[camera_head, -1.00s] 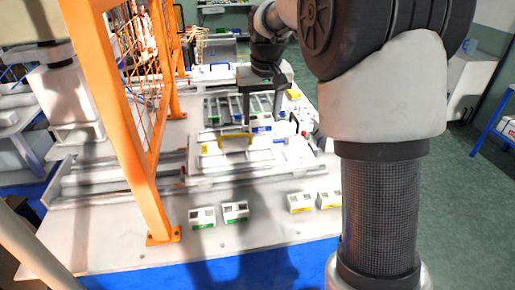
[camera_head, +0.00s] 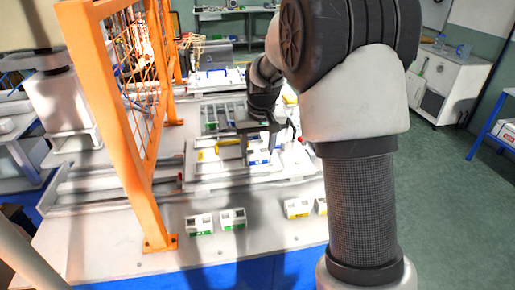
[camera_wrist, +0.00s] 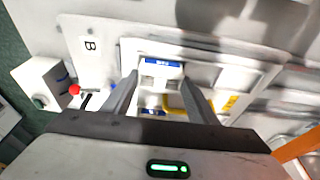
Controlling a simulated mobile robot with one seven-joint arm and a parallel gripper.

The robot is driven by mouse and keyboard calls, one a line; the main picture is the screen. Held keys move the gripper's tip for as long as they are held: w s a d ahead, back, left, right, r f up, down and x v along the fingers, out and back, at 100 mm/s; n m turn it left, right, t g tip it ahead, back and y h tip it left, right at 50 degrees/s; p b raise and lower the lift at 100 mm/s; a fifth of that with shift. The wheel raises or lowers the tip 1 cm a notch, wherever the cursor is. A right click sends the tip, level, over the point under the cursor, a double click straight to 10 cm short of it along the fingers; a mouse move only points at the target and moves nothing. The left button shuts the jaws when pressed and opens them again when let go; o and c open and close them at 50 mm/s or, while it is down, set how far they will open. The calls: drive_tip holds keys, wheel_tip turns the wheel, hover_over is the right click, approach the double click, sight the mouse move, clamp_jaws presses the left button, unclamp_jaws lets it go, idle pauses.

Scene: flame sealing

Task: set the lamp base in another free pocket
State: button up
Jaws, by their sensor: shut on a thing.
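A white lamp base with blue labels (camera_head: 258,155) is at the middle of the bench in the head view. It also shows between the fingers in the wrist view (camera_wrist: 161,76). My gripper (camera_head: 266,146) is shut on it, with one finger on each side, as the wrist view shows (camera_wrist: 158,88). The white pocketed fixture (camera_head: 205,172) lies under and around it. I cannot tell whether the base touches the fixture, and the fingers and wrist hide some pockets.
White blocks with green labels (camera_head: 233,219) and yellow labels (camera_head: 297,208) stand along the bench front. A yellow handle-like part (camera_head: 229,143) is left of my gripper. An orange guard frame (camera_head: 115,120) rises at left. A red button (camera_wrist: 75,89) is beside the fixture.

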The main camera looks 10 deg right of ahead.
drive_tip(key=shift+f, duration=0.2)
drive_tip(key=o, duration=1.1)
drive_tip(key=shift+r, duration=0.1)
